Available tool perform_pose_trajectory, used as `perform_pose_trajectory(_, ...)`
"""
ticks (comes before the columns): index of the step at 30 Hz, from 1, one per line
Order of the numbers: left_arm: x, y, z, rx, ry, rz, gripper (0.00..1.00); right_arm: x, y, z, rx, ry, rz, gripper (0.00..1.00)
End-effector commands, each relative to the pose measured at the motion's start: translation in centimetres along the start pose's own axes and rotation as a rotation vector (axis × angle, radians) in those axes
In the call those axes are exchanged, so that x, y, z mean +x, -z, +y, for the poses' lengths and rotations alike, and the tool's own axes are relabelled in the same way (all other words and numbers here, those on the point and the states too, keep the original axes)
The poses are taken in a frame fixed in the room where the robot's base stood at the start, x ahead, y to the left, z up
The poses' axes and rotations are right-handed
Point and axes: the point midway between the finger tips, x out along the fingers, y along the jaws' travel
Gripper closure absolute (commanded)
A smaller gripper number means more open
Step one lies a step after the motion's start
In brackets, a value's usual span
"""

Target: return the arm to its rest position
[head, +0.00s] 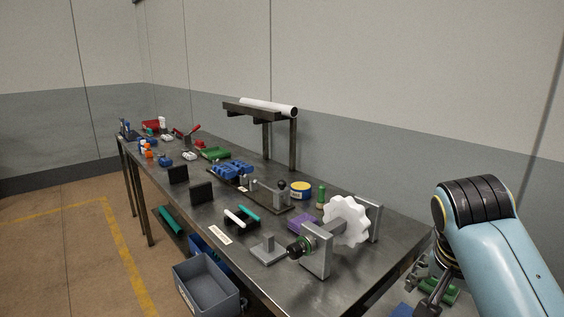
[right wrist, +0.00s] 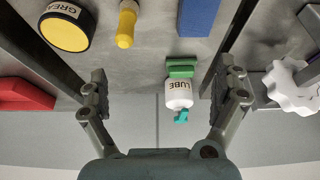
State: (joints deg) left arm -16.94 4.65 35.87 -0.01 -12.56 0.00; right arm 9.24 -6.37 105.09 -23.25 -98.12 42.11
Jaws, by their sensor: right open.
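My right arm comes in at the right of the head view, beyond the near right end of the bench (head: 345,283). Its jaws are not clear there. In the right wrist view my right gripper (right wrist: 164,85) has its two fingers spread wide apart. A white bottle marked LUBE (right wrist: 178,95) with a teal tip shows between the fingers in the picture, with a green piece (right wrist: 181,67) beside it. No finger touches the bottle, and its distance from the fingers is hard to judge. My left gripper is in neither view.
The bench holds a white gear (head: 346,221) on metal brackets, a yellow tin (head: 300,190), a purple block (head: 302,223) and black plates (head: 202,192). A raised rack (head: 262,111) carries a white roll. A grey bin (head: 206,284) stands below. The floor at left is open.

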Motion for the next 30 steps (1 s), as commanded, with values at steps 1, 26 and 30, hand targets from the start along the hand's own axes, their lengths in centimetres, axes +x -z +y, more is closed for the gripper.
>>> perform_pose_trajectory(1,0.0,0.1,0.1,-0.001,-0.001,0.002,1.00,0.2,-0.4,0.7,-0.018,0.001,-0.002,0.02)
perform_pose_trajectory(26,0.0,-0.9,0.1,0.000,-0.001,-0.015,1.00,-1.5,-9.8,13.1,-0.603,0.135,-0.024,0.02)
perform_pose_trajectory(30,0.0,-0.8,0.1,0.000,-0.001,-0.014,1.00,-2.9,-11.7,14.9,-0.726,0.172,-0.026,0.02)
